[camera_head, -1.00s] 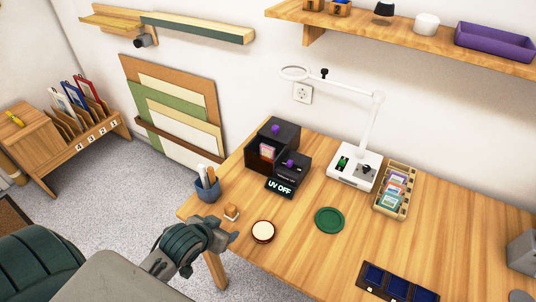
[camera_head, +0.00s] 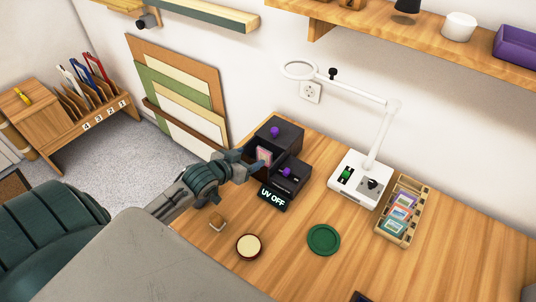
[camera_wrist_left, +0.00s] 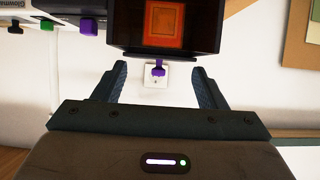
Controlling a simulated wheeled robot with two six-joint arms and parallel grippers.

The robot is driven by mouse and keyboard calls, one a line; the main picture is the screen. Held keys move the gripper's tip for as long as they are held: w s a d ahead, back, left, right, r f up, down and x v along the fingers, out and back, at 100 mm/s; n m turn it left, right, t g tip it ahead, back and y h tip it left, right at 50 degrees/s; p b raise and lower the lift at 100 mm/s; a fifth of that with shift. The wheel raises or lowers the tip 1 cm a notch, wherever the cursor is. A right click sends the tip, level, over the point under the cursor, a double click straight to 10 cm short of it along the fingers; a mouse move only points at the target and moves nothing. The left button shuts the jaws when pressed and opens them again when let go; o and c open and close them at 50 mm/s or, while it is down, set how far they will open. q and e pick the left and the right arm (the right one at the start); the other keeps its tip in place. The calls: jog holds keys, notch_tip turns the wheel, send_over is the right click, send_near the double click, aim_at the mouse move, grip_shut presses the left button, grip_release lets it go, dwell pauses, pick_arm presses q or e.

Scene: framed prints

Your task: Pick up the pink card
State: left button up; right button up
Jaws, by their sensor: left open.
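The pink card (camera_head: 264,156) stands upright in the open front of a black box (camera_head: 284,133) with purple knobs, at the table's back left. In the left wrist view a red-orange framed card (camera_wrist_left: 178,22) shows inside the dark box (camera_wrist_left: 126,30). My left gripper (camera_head: 247,163) is just in front of the box opening, near the card. The card's lower part is partly hidden in the head view. My right gripper is not in view.
A "UV OFF" display (camera_head: 273,197) sits in front of the box. A white magnifier lamp (camera_head: 350,190) and a card rack (camera_head: 388,235) stand to the right.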

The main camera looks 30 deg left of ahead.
aim_at(263, 151)
pick_arm(q)
jog(key=p+x, duration=0.1)
jog(key=x, duration=0.6)
jog(key=shift+w+f+p, duration=0.2)
jog(key=shift+f+p, duration=0.05)
jog(key=shift+p, duration=0.1)
jog(key=shift+w+f, duration=0.25)
jog(key=shift+w, duration=0.1)
jog(key=c, duration=0.8)
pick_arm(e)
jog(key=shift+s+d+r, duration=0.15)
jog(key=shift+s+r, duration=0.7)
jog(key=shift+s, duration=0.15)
pick_arm(q)
jog(key=shift+o, duration=0.2)
